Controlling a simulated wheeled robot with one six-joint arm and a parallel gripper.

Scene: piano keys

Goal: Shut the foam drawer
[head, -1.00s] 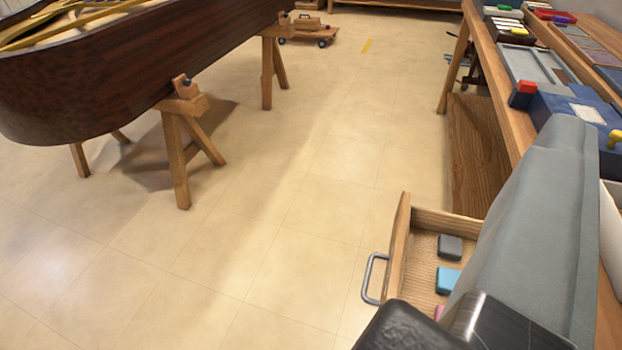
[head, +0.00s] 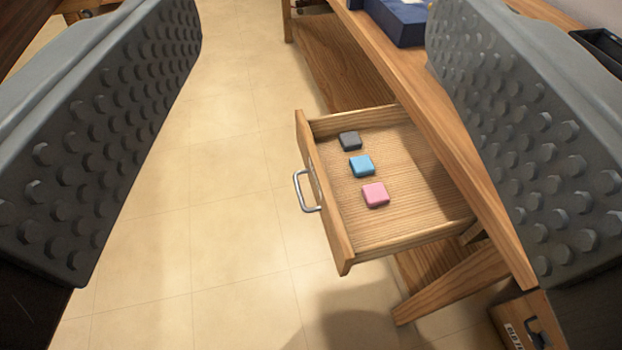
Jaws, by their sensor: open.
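The foam drawer (head: 327,215) is wooden and stands pulled out to the left from under the bench. A metal handle (head: 299,192) is on its front panel. Inside lie a dark grey block (head: 350,141), a blue block (head: 361,166) and a pink block (head: 375,194). My gripper (head: 318,110) is open and empty, with one studded grey finger at the left and one at the right of the view. The drawer shows between the fingers, farther away, and neither finger appears to touch it.
The wooden bench (head: 462,145) runs along the right, with a blue box (head: 395,20) on top. A slanted bench leg (head: 450,284) and a wooden box (head: 530,322) are below the drawer. The tiled floor (head: 215,200) left of the drawer is clear.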

